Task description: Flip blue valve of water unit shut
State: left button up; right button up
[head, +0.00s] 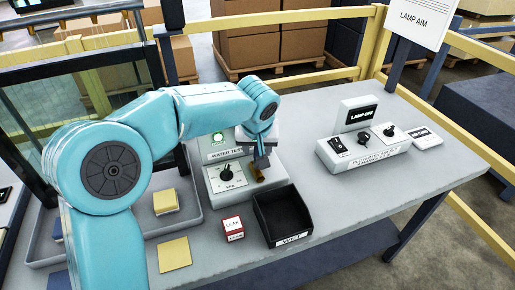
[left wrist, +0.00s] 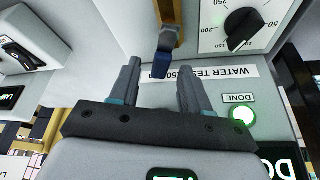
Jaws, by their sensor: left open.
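The water unit (head: 228,178) is a light box labelled WATER TEST, with a round dial and a green DONE light, at the middle of the bench. In the left wrist view its blue valve lever (left wrist: 163,61) sits on a brass pipe (left wrist: 172,18). The brass also shows in the head view (head: 257,174), where my gripper largely hides the lever. My left gripper (head: 262,160) is over the unit's right side. In the left wrist view the left gripper (left wrist: 158,70) has its fingers apart, with the lever near the gap between the fingertips; contact cannot be told. My right gripper is out of view.
A black bin labelled WET (head: 283,216) and a red-and-white LEAK block (head: 232,229) stand in front of the unit.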

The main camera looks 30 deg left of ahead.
pick_arm(q)
jog(key=shift+a+f, duration=0.1)
jog(key=shift+f, duration=0.05)
jog(key=shift+w, duration=0.1)
grip_shut()
